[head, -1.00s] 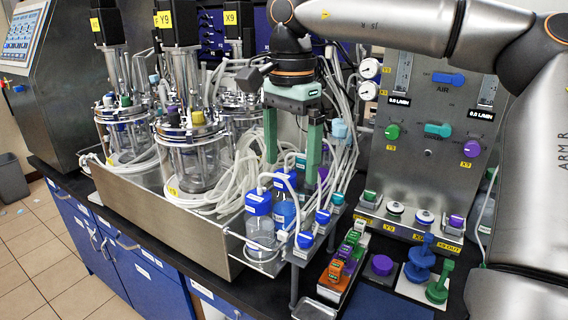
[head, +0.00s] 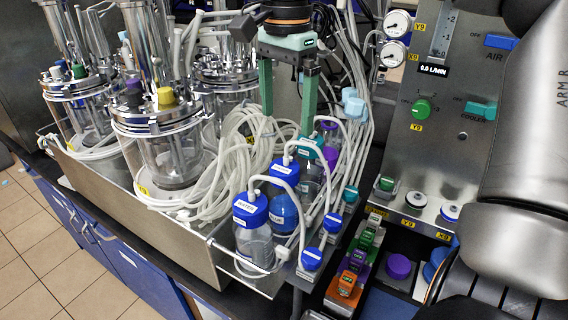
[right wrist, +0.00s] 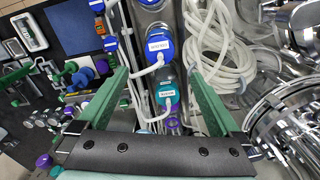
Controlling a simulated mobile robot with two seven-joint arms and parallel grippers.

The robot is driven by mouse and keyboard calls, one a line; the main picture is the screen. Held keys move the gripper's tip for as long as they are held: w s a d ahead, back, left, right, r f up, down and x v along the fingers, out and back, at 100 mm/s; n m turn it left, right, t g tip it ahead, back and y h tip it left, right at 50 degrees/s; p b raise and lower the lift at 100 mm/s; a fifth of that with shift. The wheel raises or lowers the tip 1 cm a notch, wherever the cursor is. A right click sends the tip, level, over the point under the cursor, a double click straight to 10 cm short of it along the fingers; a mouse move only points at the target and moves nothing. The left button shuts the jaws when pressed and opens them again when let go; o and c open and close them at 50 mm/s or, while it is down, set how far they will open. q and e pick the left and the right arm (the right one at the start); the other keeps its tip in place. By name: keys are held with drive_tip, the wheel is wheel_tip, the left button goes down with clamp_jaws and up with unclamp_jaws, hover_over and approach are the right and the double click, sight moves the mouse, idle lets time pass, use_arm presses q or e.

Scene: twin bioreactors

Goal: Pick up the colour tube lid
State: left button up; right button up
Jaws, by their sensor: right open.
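I cannot tell which lid is the colour tube lid, as the labels are too small to read. Bottles with tubes in their lids stand in a row: a front blue lid (head: 250,209), a second blue lid (head: 283,172), a teal lid (head: 311,153) and a purple one behind. My right gripper (head: 287,124) is open and empty, fingers pointing down above the row's back part. In the right wrist view, a blue lid (right wrist: 160,47) and the teal lid (right wrist: 168,97) appear between the spread fingers, apart from them. My left gripper is not in view.
Glass reactors (head: 165,135) and coiled white tubing (head: 232,150) lie left of the bottles. A grey control panel (head: 440,130) stands at right. Small coloured blocks (head: 357,262) and a purple knob (head: 398,267) sit on the bench in front.

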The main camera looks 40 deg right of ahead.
sight(286, 165)
wheel_tip(286, 165, down, 11)
drive_tip(key=shift+r+p, duration=0.1)
drive_tip(key=shift+p, duration=0.25)
drive_tip(key=shift+c, duration=0.2)
drive_tip(key=c, duration=1.4)
